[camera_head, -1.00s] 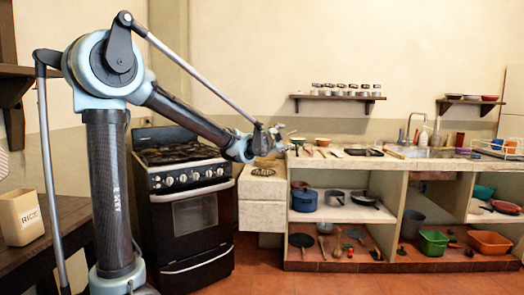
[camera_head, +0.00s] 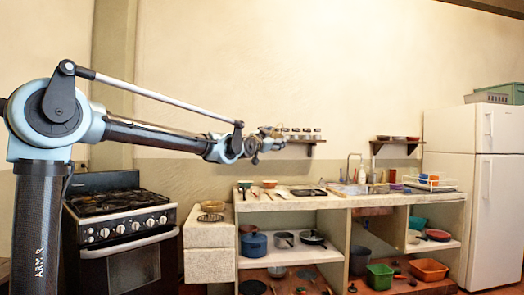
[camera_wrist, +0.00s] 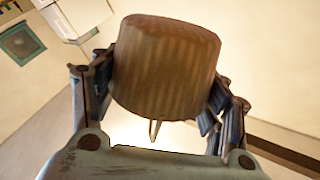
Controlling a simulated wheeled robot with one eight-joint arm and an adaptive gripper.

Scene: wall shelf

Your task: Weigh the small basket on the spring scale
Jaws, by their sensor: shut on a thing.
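My gripper (camera_head: 272,139) is stretched out to the right in the head view, at the left end of the wall shelf and well above the counter. In the wrist view my gripper (camera_wrist: 165,80) has its fingers on both sides of a brown, ribbed, tub-shaped thing, which looks like the small basket (camera_wrist: 166,55). It is shut on it. A thin pale loop or strip hangs below the basket's lower edge. In the head view the basket is too small to make out. I cannot pick out the spring scale in any view.
The wall shelf (camera_head: 318,141) holds several small jars, close to my gripper. A second shelf (camera_head: 398,143) is further right. The stone counter (camera_head: 300,202) carries bowls and utensils below. The stove (camera_head: 125,232) is at left, the white fridge (camera_head: 480,128) at right.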

